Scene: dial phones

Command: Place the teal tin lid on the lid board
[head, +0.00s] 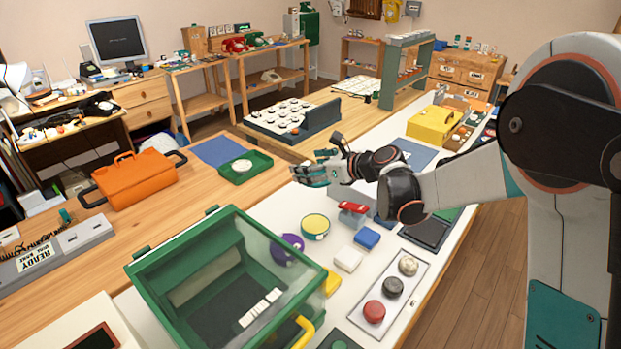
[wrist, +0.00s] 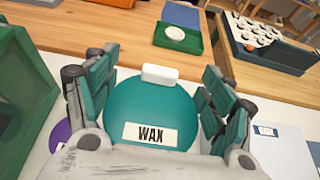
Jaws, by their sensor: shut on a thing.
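The teal tin lid (wrist: 150,106) is a round disc with a white label reading WAX and a white block at its far edge, in the wrist view. My gripper (wrist: 157,82) has its teal fingers on both sides of the lid and is shut on it. In the head view my gripper (head: 316,172) is above the white table near its far-left edge; the lid is hard to tell from the teal fingers there. I cannot tell for certain which board is the lid board.
A green glass-lidded case (head: 215,290) stands at front left. A dark board with white discs (head: 285,118) and a green tray (head: 245,168) lie beyond my gripper. A board with three round knobs (head: 393,287), a yellow tin (head: 315,226) and small blocks sit nearer.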

